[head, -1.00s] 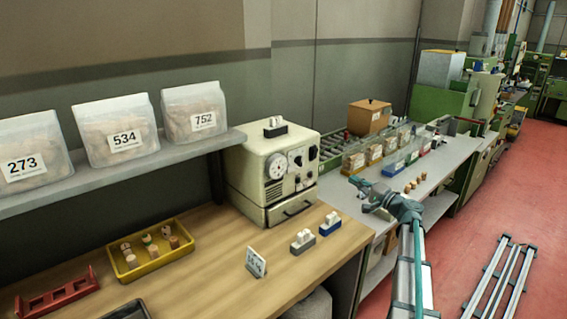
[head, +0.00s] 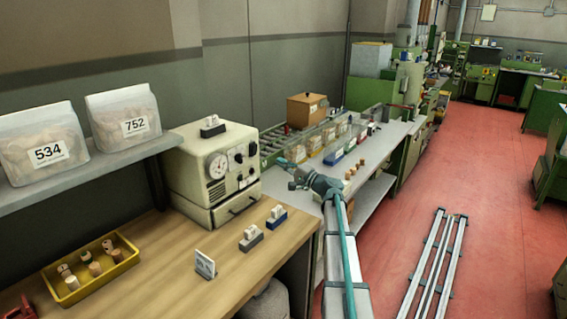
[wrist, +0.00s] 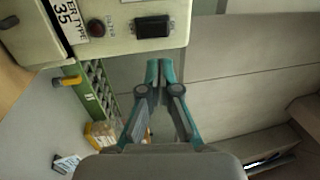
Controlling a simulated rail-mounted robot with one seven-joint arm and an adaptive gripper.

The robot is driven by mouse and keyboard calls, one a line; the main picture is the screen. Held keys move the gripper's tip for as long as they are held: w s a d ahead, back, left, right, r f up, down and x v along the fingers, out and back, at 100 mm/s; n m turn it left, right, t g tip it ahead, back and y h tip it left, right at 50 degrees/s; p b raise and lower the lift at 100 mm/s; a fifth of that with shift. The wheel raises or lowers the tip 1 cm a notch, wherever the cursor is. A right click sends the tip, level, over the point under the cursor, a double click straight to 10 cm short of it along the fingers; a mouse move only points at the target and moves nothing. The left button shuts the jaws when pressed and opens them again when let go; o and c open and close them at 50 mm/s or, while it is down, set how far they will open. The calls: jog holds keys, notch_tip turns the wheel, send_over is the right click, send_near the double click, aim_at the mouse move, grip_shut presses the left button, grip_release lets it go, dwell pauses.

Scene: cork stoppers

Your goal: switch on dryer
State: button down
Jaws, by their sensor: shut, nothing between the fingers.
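The dryer (head: 190,164) is a cream box with a round dial, knobs and a drawer below, at the back right end of the wooden bench. I cannot tell the switch's position. My gripper (head: 281,163) is shut and empty, right of the dryer in the head view. In the wrist view the teal fingertips (wrist: 160,70) are together, a little below the switch in the picture and apart from it.
Two-tone stopper holders (head: 251,238) and a small sign (head: 205,264) stand on the wooden bench (head: 170,258). A yellow tray (head: 122,266) holds corks. Bins and loose corks (head: 348,183) are on the grey bench beyond the gripper.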

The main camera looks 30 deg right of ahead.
aim_at(256, 148)
jog(key=p+x, duration=0.3)
jog(key=x, duration=0.6)
jog(key=shift+w+a+r+p, duration=0.1)
jog(key=shift+w+p, duration=0.1)
jog(key=shift+p, duration=0.1)
jog(key=shift+w+a+p, duration=0.3)
jog(key=shift+w, duration=0.35)
jog(key=shift+a, duration=0.1)
